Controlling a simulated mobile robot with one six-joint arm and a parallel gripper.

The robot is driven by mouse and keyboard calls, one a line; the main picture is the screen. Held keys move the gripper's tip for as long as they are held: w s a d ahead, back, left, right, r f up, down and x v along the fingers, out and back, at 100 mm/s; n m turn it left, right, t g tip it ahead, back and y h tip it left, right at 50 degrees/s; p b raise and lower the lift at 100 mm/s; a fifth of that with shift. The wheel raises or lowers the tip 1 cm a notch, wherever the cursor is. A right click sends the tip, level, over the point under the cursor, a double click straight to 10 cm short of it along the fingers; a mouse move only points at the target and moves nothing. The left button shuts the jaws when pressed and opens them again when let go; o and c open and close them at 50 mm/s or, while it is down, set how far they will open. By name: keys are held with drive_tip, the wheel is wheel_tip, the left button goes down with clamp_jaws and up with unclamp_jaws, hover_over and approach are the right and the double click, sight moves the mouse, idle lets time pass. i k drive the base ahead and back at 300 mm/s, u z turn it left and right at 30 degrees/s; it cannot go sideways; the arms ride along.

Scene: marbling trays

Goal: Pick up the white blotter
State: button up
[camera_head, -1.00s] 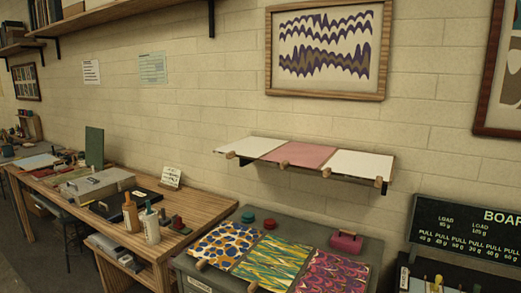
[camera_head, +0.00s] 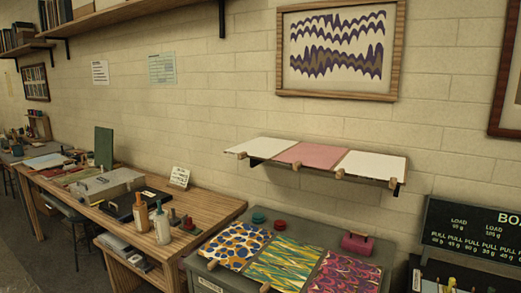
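A wall shelf (camera_head: 365,182) holds three flat sheets side by side. The left sheet (camera_head: 258,147) and the right sheet (camera_head: 370,164) are white, and the middle sheet (camera_head: 312,154) is pink. Each has a small wooden clip or knob at the shelf's front edge. Either white sheet could be the white blotter; I cannot tell which. Both lie flat and uncovered. My gripper is not in view.
A wooden bench (camera_head: 215,205) with bottles and trays stands left. A dark board (camera_head: 470,235) stands right.

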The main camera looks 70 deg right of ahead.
sight(266, 148)
drive_tip(key=u, duration=0.05)
drive_tip(key=i, duration=1)
drive_tip(key=z, duration=0.05)
